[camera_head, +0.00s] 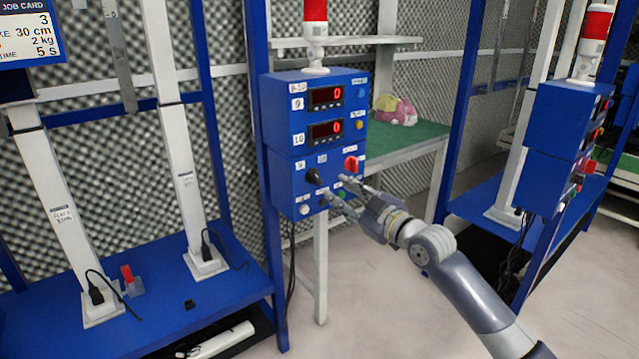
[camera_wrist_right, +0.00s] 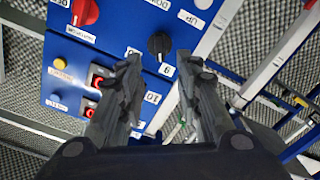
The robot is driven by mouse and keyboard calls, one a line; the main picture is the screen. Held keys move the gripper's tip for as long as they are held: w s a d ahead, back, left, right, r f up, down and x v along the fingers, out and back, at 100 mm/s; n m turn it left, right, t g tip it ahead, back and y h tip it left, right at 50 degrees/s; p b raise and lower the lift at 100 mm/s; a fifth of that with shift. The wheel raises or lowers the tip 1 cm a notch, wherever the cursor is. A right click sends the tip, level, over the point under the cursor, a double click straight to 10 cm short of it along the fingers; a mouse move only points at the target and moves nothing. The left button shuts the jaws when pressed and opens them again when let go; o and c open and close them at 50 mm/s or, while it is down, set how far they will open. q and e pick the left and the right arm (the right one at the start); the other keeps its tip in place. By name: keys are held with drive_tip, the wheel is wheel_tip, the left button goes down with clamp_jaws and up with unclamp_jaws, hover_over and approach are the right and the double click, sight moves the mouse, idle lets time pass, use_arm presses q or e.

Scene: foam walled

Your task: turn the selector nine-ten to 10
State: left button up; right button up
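The selector nine-ten is a black knob (camera_head: 312,176) on the lower left of a blue control box (camera_head: 284,140), with labels 9 and 10 above it. It also shows in the right wrist view as a black knob (camera_wrist_right: 159,44). My right gripper (camera_head: 334,187) is open and empty in front of the panel, just right of and below the knob. In the wrist view its two fingers (camera_wrist_right: 158,62) stand apart, with the knob beyond the gap. I see no clear contact. My left gripper is not in view.
A red knob (camera_head: 351,163) sits right of the selector; a white button (camera_head: 305,210) and a green button (camera_head: 341,196) are below. Two red displays (camera_head: 326,97) read 0. A green-topped table (camera_head: 412,143) stands behind, and another blue box (camera_head: 556,140) is at the right.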

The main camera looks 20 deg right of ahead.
sight(318, 179)
drive_tip(key=x, duration=0.7)
drive_tip(key=shift+f+b, duration=0.1)
drive_tip(key=shift+b, duration=0.3)
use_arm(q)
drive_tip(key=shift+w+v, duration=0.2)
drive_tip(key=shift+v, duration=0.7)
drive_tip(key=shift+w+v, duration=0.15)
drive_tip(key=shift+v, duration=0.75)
use_arm(e)
drive_tip(key=shift+w+a, duration=0.2)
drive_tip(key=shift+w, duration=0.45)
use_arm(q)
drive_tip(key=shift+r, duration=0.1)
use_arm(e)
clamp_jaws()
